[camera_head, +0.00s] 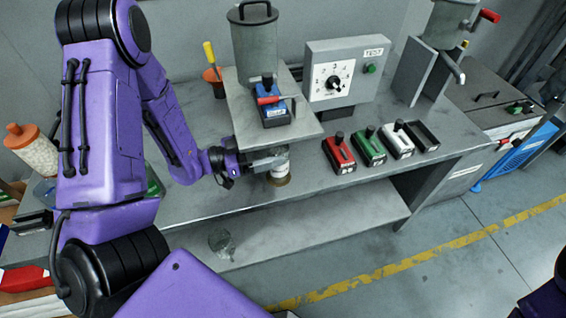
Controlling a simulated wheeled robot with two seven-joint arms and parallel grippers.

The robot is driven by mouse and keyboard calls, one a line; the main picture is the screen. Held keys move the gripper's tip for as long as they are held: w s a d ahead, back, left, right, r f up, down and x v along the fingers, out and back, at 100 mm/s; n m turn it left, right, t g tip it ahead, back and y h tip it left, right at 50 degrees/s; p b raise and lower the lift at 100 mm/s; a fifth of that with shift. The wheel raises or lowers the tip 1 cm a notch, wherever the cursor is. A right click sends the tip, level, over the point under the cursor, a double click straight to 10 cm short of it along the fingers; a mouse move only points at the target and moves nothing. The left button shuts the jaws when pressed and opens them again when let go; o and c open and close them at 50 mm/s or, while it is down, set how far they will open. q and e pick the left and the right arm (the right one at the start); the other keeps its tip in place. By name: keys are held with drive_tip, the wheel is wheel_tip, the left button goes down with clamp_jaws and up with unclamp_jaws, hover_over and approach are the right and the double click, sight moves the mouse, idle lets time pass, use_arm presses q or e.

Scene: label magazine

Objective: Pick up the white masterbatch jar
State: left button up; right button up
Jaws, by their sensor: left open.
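A small pale jar (281,173) with a tan lower band stands upright near the front edge of the bench, beside the stand's platform. My left gripper (269,160) reaches in from the left and is open, with its fingers at the jar. The fingers partly hide the jar, and I cannot tell whether they touch it. A larger tub of white pellets with an orange lid (35,152) stands at the far left, behind my left arm. My right gripper is out of view.
Red (338,153), green (369,146) and white (397,141) blocks stand right of the jar. A dial box (346,68) is behind. A clear vessel (221,241) is on the lower shelf.

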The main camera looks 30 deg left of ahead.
sight(284, 148)
use_arm(q)
drive_tip(key=p+x, duration=0.1)
drive_tip(key=x, duration=0.3)
drive_tip(key=shift+d+f, duration=0.15)
drive_tip(key=shift+d, duration=0.25)
drive_tip(key=c, duration=1.4)
drive_tip(key=shift+c, duration=0.2)
